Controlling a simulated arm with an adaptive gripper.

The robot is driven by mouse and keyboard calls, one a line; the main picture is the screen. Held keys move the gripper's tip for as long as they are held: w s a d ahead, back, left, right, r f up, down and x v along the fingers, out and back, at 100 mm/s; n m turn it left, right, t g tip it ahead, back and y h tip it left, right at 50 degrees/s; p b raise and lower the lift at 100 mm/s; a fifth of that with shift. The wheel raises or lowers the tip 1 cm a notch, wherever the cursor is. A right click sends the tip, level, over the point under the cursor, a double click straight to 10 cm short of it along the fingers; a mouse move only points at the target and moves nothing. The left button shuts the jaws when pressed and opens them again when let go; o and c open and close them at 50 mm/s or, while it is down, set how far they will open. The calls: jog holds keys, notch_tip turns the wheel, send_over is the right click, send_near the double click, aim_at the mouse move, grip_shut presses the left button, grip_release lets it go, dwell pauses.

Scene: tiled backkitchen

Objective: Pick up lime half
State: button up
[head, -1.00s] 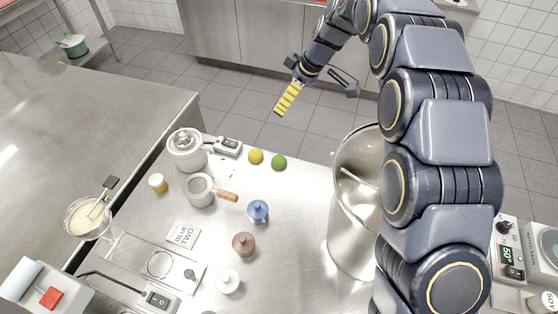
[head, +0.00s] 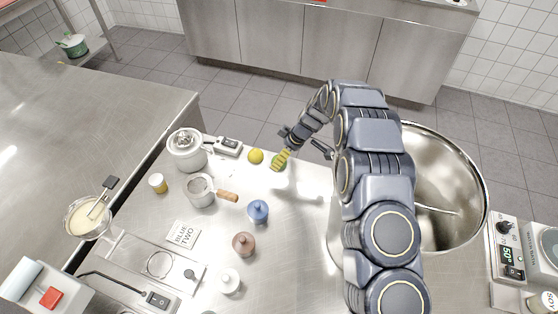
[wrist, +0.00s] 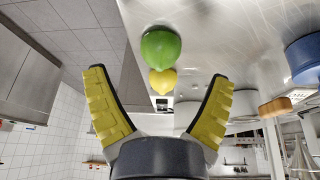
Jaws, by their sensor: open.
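The lime half (wrist: 160,49) shows in the wrist view as a rounded green fruit on the steel counter, ahead of the fingertips and roughly centred between them. In the head view only some green of the lime half (head: 275,166) shows at the edge of a yellow finger; the rest is hidden. My gripper (wrist: 157,75) is open and empty, its two yellow ribbed fingers spread wide. In the head view my gripper (head: 284,157) is at the lime half, near the counter's back edge. I cannot tell whether it touches.
A yellow lemon (head: 256,156) sits close on the left of the lime. A large steel pot (head: 470,190) is on the right.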

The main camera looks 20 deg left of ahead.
jog(key=x, duration=0.3)
jog(key=shift+f, duration=0.4)
jog(key=c, duration=1.2)
jog(key=shift+c, duration=0.2)
